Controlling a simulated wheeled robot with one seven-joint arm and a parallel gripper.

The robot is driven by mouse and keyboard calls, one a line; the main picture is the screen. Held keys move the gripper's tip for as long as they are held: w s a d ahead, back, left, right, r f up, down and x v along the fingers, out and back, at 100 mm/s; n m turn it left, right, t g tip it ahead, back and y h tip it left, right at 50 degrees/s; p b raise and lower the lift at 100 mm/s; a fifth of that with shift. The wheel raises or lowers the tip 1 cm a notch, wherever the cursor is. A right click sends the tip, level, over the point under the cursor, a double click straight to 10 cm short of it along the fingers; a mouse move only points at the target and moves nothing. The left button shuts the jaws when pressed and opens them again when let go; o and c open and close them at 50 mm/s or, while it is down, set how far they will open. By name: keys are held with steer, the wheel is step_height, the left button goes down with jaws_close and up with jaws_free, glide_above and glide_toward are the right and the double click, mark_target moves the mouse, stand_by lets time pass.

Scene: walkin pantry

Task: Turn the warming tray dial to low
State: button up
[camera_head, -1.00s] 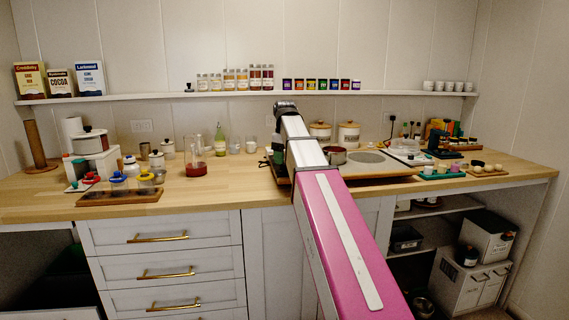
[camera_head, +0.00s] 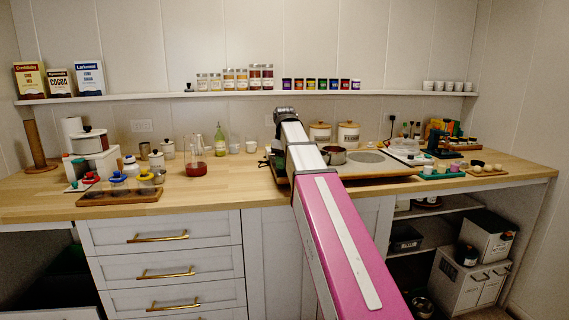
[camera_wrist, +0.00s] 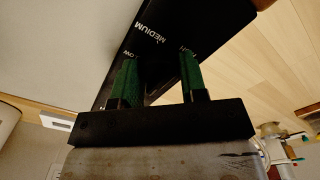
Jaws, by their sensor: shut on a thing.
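The warming tray's black control panel (camera_wrist: 205,30) fills the upper middle of the wrist view, tilted in the picture. It carries white lettering: MEDIUM reads clearly, LOW is partly covered by the left finger, and a label by the right finger is mostly hidden. My gripper (camera_wrist: 157,72) has its two green-padded fingers over the panel, shut on the dark dial between them. The dial is black on black, so its pointer and setting cannot be made out. In the head view my pink and white arm covers the gripper and dial.
Lidded canisters (camera_head: 348,136) stand behind.

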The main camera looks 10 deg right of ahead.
steer(key=shift+m, duration=0.3)
steer(key=m, duration=0.6)
steer(key=shift+m, duration=0.3)
steer(key=m, duration=0.6)
steer(key=shift+w, duration=0.1)
steer(key=shift+m, duration=0.3)
steer(key=o, duration=0.9)
steer(key=shift+r, duration=0.15)
step_height(320, 180, up, 11)
steer(key=shift+f, duration=0.2)
